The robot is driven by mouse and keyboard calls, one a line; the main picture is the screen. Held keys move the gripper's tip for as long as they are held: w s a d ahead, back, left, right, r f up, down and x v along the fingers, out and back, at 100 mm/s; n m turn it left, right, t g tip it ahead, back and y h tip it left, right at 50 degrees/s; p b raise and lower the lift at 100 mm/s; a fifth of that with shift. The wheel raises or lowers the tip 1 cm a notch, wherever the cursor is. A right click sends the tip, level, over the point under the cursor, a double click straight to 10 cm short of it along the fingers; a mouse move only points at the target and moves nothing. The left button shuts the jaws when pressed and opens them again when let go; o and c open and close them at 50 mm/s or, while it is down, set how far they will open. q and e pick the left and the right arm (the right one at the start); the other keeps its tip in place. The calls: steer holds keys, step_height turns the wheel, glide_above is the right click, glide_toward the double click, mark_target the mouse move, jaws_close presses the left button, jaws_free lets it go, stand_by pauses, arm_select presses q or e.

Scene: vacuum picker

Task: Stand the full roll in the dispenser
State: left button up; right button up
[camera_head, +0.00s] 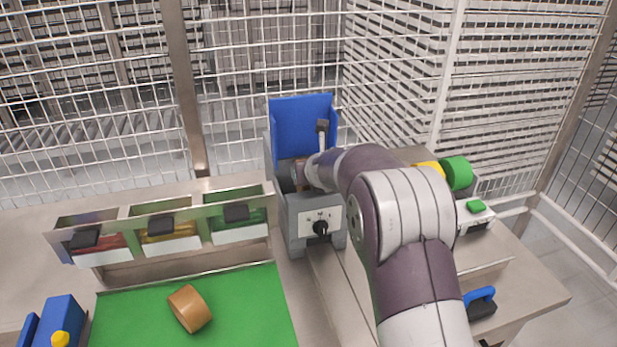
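A brown tape roll (190,308) lies on its side on the green mat (245,325), apart from any gripper. I cannot tell whether it is the full roll. The dispenser appears to be the grey machine (298,205) with a blue back plate (300,120) and a black knob on its front. My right arm reaches across from the lower right, and its end is at the dispenser's opening. My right gripper (308,172) is mostly hidden there, so its fingers are not clear. A small brownish patch (298,170) shows beside it, too small to identify. My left gripper is out of view.
A blue object with a yellow knob (58,325) is at the lower left. Right of my arm are a green roll (456,172), a green button box (476,212) and a blue-handled tool (481,300). Wire fencing encloses the back.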

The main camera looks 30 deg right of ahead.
steer(key=f, duration=0.3)
steer(key=shift+s+a+f, duration=0.15)
steer(key=shift+s+a, duration=0.1)
steer(key=shift+s, duration=0.15)
steer(key=o, duration=1.5)
steer(key=shift+f, duration=0.1)
steer(key=shift+o, duration=0.2)
steer(key=r+p, duration=0.8)
steer(key=r, duration=0.1)
steer(key=r+p, duration=0.5)
steer(key=shift+w+d, duration=0.2)
steer(key=shift+w, duration=0.15)
steer(key=shift+f, duration=0.1)
